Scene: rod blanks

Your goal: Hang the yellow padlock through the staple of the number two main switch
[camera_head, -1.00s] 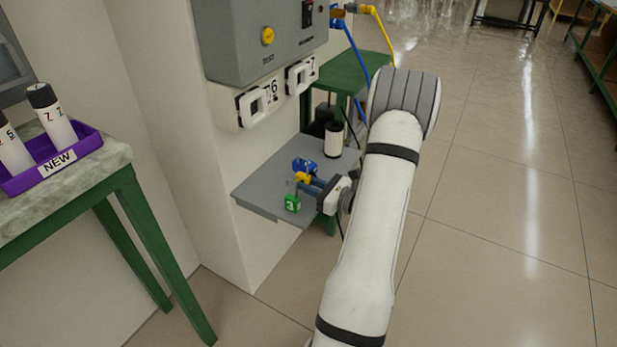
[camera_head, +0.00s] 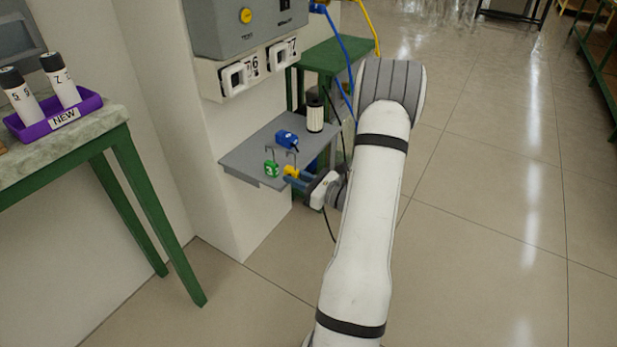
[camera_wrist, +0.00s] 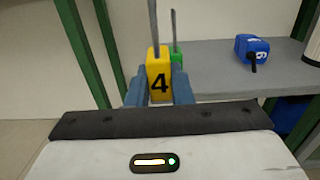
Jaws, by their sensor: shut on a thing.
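My gripper (camera_head: 298,175) is shut on the yellow padlock (camera_head: 291,171), at the near edge of the grey shelf. In the wrist view the yellow padlock (camera_wrist: 158,76) shows a black 4, and its thin shackle points up between my blue fingers. A green padlock (camera_head: 271,169) marked 3 is just left of it; in the wrist view it is partly hidden behind the yellow one. A blue padlock (camera_head: 287,139) lies farther back on the shelf. I cannot make out a number two main switch or its staple in either view.
The grey shelf (camera_head: 240,158) also bears a white cylinder with a dark top (camera_head: 315,116). Above it are a grey cabinet (camera_head: 215,25) and white frames labelled 6 (camera_head: 237,78) and 7 (camera_head: 281,53). A purple tray (camera_head: 35,131) stands on a table at left. Floor at right is clear.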

